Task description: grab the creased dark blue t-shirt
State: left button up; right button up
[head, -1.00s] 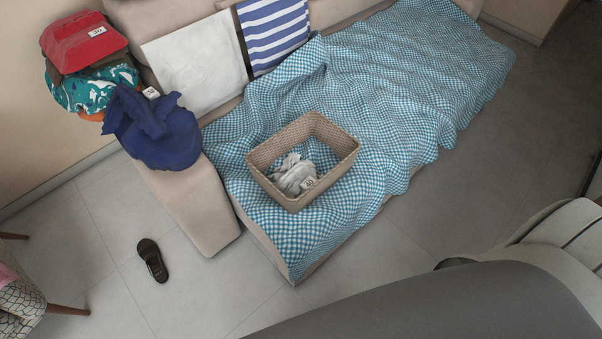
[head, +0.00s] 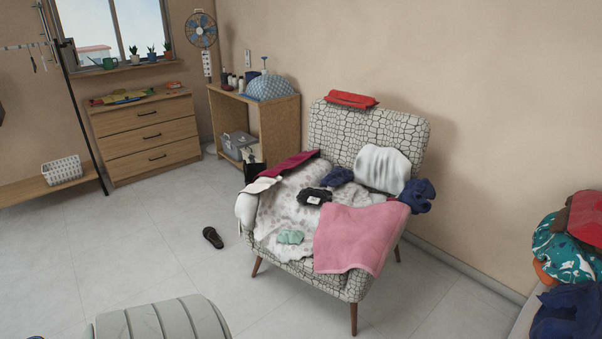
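Several dark blue cloths are in the head view, and I cannot tell which is the creased t-shirt. One crumpled dark blue cloth (head: 418,195) hangs over the right armrest of the patterned armchair (head: 335,128). A smaller dark blue cloth (head: 338,176) lies bunched at the back of the seat. A larger blue cloth (head: 568,315) lies at the lower right on the sofa's arm, cut off by the frame edge. Neither of my grippers is in view.
A pink towel (head: 358,238), a black folded item (head: 314,196) and other clothes cover the armchair. A teal patterned cloth (head: 563,252) lies at the right. A dark shoe (head: 213,237) lies on the floor (head: 130,255), which is mostly clear left of the chair.

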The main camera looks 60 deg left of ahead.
aim_at(339, 175)
jog(key=u, duration=1.55)
jog(key=i+j+z, duration=0.1)
jog(key=z, duration=0.9)
jog(key=i+j+z, duration=0.2)
jog(key=j+z, duration=0.2)
jog(key=j, duration=0.4)
jog(key=j+z, duration=0.4)
jog(key=j, duration=0.4)
jog(key=j+z, duration=0.45)
jog(key=j, duration=0.4)
